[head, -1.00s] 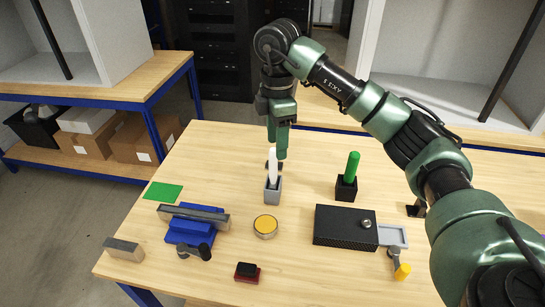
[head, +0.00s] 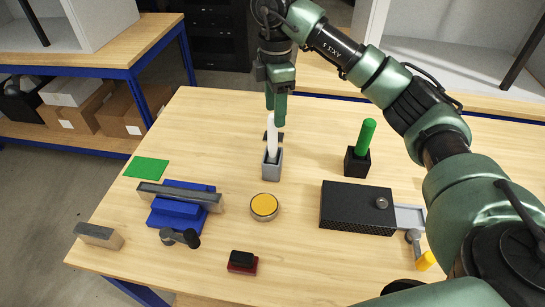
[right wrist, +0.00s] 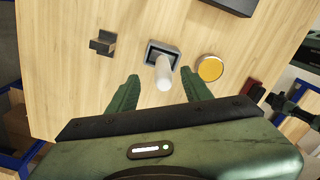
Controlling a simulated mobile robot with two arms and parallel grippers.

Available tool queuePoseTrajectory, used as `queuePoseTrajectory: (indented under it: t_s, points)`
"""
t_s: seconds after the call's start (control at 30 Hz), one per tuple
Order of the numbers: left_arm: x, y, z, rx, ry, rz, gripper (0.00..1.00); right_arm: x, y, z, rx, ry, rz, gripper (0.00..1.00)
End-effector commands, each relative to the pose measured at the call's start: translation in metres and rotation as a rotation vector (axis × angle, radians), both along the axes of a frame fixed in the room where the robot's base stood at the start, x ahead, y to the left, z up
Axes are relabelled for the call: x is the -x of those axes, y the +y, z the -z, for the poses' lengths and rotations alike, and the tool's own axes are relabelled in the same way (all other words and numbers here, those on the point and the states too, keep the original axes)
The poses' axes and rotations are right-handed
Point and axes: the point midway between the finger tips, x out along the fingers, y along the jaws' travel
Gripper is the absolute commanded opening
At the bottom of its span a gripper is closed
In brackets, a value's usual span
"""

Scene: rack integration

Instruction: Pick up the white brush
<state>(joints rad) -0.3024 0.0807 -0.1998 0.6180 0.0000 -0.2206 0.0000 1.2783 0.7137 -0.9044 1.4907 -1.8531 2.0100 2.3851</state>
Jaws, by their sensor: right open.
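The white brush (head: 271,136) stands upright in a small grey holder (head: 272,166) near the middle of the table. In the right wrist view the brush (right wrist: 163,74) points up toward the camera from its grey holder (right wrist: 149,52). My right gripper (head: 276,108) is just above and behind the top of the brush in the head view. In the right wrist view my right gripper (right wrist: 160,92) is open, with its green fingers apart on either side of the brush, not visibly touching it. My left gripper is not in view.
A green-handled tool (head: 365,136) stands in a black holder to the right. A black box (head: 350,208), a yellow-topped round tin (head: 264,206), a blue block (head: 180,207) and a dark red stamp-like piece (head: 242,263) lie nearer. Table is clear around the grey holder.

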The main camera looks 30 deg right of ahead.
Motion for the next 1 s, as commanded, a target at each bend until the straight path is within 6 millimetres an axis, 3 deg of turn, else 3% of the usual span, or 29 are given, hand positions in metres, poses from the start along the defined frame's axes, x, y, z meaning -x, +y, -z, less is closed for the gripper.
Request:
queuePoseTrajectory:
  t_s: [0.03, 0.17, 0.47, 0.7, 1.0]
  points:
    - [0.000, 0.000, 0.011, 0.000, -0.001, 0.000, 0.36, 0.000, 0.000, 0.011, 0.000, 0.000, 0.000, 0.50]
    - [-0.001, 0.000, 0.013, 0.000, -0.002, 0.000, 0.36, 0.000, 0.000, 0.017, 0.000, 0.001, 0.000, 0.50]
    - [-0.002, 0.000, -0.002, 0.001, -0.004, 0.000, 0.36, 0.002, 0.002, 0.046, 0.000, 0.004, 0.000, 0.50]
    - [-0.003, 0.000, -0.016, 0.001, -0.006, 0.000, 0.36, 0.003, 0.006, 0.082, 0.001, 0.002, 0.001, 0.50]
    - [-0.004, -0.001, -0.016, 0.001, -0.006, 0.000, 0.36, 0.003, 0.006, 0.091, 0.000, -0.001, 0.001, 0.50]
